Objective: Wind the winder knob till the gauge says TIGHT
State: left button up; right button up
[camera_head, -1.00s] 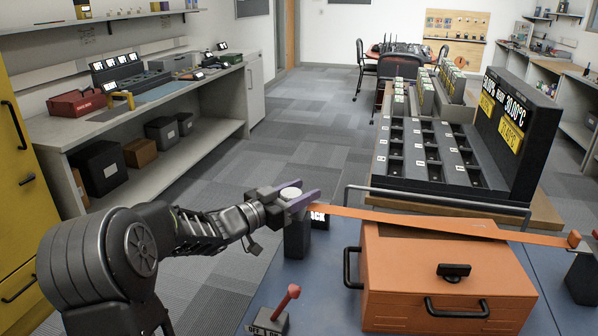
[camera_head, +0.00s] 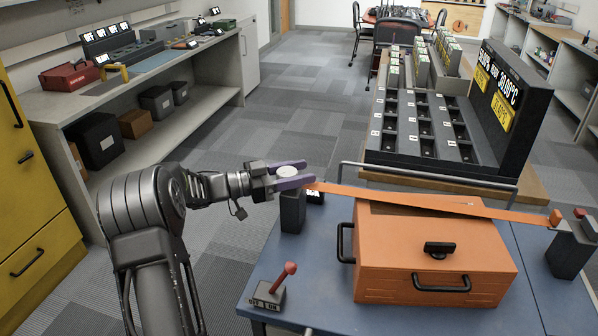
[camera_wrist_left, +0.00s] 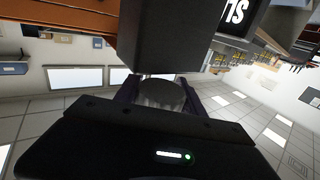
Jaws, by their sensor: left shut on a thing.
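The winder knob (camera_head: 286,171) is a pale round disc on top of a dark winder post (camera_head: 292,213) at the left end of the blue table. My left gripper (camera_head: 290,177), with purple fingers, reaches in from the left and is shut around the knob's sides. In the left wrist view the grey knob (camera_wrist_left: 160,95) sits between the fingers. The small black gauge (camera_head: 316,197) is beside the post, mostly hidden by the gripper and strap. My right gripper is out of view.
An orange strap (camera_head: 420,203) runs from the winder over an orange toolbox (camera_head: 430,262) to a dark post (camera_head: 570,250) at right. A red-handled lever switch (camera_head: 270,288) stands at the front left. A black compartment rack (camera_head: 425,130) stands behind.

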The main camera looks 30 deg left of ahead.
pick_arm(q)
jog(key=o, duration=1.4)
jog(key=shift+c, duration=0.2)
jog(key=b+v, duration=0.1)
jog(key=v, duration=0.6)
jog(key=shift+s+a, duration=0.25)
jog(key=shift+s, duration=0.05)
